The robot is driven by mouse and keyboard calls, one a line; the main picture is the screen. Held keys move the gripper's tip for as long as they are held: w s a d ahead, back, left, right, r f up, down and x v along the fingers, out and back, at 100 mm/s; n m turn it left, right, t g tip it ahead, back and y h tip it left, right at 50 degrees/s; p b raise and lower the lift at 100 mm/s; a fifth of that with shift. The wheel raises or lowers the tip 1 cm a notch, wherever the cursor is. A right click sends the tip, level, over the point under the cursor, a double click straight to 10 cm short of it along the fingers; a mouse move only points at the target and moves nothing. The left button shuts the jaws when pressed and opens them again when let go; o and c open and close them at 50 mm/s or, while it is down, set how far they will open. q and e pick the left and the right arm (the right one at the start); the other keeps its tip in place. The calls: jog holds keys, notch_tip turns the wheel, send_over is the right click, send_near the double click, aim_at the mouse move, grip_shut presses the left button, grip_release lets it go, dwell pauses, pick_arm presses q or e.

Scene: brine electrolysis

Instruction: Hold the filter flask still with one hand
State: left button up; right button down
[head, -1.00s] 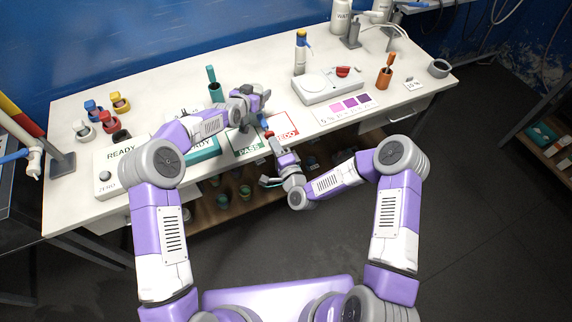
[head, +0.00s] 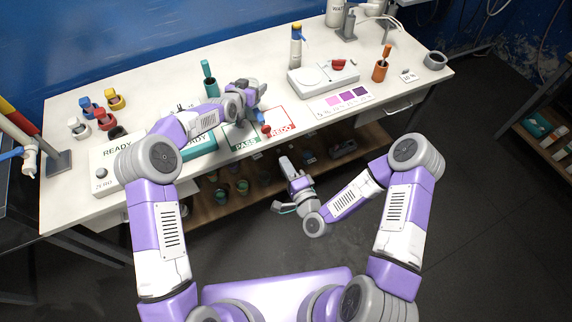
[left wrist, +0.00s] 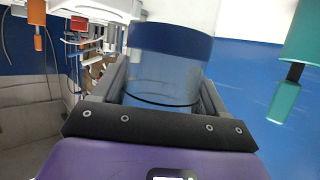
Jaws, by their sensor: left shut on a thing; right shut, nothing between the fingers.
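The filter flask (left wrist: 165,78) appears in the left wrist view as a clear, round-walled vessel, with blue showing in its upper part. My left gripper (left wrist: 160,100) is shut on it, with one finger on each side. In the head view my left gripper (head: 250,95) is over the table by the green PASS mat (head: 240,139), and my arm and hand hide most of the flask. My right gripper (head: 286,165) is shut and empty, in front of the table edge and apart from the flask.
A small red-tipped piece (head: 266,130) shows beside my left gripper at the REDO mat (head: 284,118). A teal-handled tool (head: 207,76) stands behind it. A white device with a red knob (head: 322,77) and a tall bottle (head: 296,48) are to the right. Coloured cups stand at left.

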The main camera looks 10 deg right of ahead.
pick_arm(q)
jog(key=shift+a+f, duration=0.1)
jog(key=o, duration=1.3)
jog(key=v, duration=1.2)
jog(key=shift+f, duration=0.1)
